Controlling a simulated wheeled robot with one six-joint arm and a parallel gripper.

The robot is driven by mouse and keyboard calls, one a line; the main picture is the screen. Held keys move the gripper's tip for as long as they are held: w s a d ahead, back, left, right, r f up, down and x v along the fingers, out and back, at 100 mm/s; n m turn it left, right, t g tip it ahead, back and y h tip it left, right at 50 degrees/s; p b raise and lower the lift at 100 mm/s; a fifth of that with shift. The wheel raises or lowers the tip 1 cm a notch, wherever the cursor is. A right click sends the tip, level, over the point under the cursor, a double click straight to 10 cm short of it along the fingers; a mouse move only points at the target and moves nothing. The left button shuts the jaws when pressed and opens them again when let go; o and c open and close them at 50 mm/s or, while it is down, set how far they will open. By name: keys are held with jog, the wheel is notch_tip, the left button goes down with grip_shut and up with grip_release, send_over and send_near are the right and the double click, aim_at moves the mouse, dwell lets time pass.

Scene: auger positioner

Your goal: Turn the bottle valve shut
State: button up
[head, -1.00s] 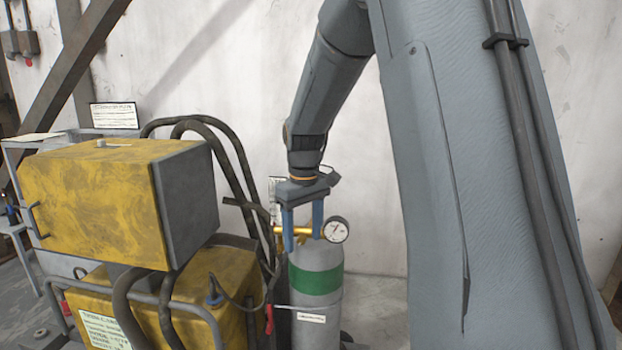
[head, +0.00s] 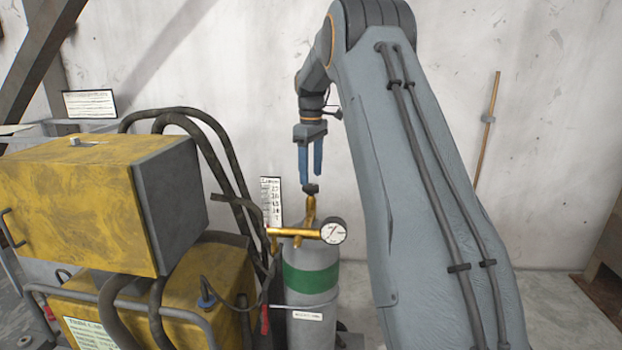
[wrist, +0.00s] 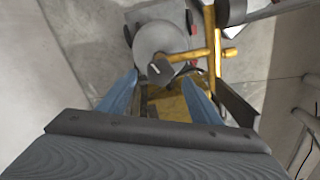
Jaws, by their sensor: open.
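The gas bottle (head: 311,278) is grey with a green band and stands upright beside the yellow machine. Its brass valve (head: 310,213) rises from the top with a dark knob (head: 311,188) on it. A brass regulator with a round white gauge (head: 333,232) sits below the knob. My gripper (head: 311,180) points down above the valve, its blue fingers apart, with the tips close to the knob. In the wrist view the dark knob (wrist: 160,71) shows just beyond the open fingertips, roughly between them. Whether a finger touches it I cannot tell.
A yellow and grey machine (head: 90,200) with thick black hoses (head: 215,140) stands close on the left. A white chart (head: 271,200) is behind the bottle. A pale wall is behind, and the floor to the right is mostly clear.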

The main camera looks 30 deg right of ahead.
aim_at(311, 185)
jog(key=shift+f+p, duration=0.55)
jog(key=shift+f, duration=1.35)
jog(key=c, duration=1)
